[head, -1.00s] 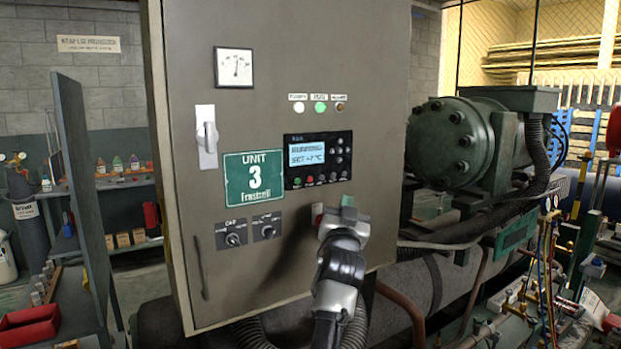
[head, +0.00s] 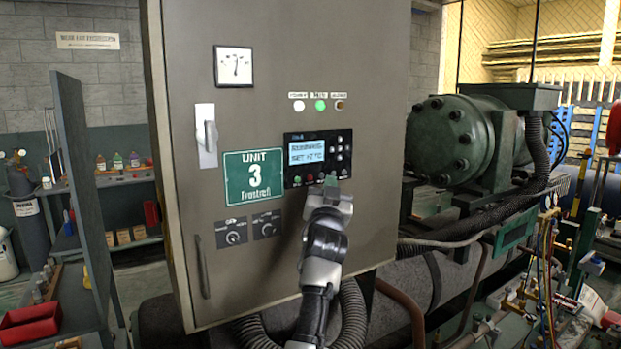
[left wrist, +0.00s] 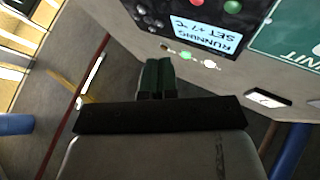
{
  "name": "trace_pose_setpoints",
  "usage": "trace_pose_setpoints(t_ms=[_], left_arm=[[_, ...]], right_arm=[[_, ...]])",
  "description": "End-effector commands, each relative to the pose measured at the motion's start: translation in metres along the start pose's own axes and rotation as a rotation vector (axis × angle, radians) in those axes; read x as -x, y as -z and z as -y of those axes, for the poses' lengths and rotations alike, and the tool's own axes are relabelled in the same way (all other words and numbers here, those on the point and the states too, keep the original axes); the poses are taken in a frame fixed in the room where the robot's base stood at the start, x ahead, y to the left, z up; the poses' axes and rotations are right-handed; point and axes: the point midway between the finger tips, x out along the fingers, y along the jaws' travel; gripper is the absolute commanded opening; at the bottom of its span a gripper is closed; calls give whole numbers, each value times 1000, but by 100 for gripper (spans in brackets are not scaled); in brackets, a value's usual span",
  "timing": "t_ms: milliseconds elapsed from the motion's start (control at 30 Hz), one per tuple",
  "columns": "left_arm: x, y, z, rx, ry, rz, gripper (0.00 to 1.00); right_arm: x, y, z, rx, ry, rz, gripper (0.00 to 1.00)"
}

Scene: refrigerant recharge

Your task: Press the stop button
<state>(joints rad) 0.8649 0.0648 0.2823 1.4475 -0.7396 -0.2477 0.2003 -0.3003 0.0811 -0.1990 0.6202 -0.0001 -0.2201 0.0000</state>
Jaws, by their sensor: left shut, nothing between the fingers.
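A controller panel (head: 318,161) on the grey cabinet has a lit display (head: 306,152) and a row of small buttons under it. A red button (left wrist: 232,6) and a green button (left wrist: 205,5) show at the top of that view. I cannot read which button is marked stop. My left gripper (head: 331,184) is shut and empty, at the panel's lower edge, covering part of the button row. Whether it touches is unclear. Its green fingertips also show in the left wrist view (left wrist: 157,75). My right gripper is out of view.
The cabinet (head: 230,290) carries a switch handle (head: 206,135), a Unit 3 sign (head: 253,177), two knobs (head: 232,233) and status lamps (head: 320,105). A green compressor (head: 460,140) and hoses stand to the right. A shelf with a red bin (head: 30,325) is on the left.

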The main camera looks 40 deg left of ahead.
Motion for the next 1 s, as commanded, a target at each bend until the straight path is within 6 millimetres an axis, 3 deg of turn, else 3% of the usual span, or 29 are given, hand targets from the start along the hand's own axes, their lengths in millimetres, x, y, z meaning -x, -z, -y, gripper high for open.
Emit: trace_pose_setpoints(t_ms=[400, 1000], left_arm=[[-31, -23, 23, -1, 0, 0, 0], [-34, -25, 25, 0, 0, 0, 0]], right_arm=[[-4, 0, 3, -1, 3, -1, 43], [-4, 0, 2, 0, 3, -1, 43]])
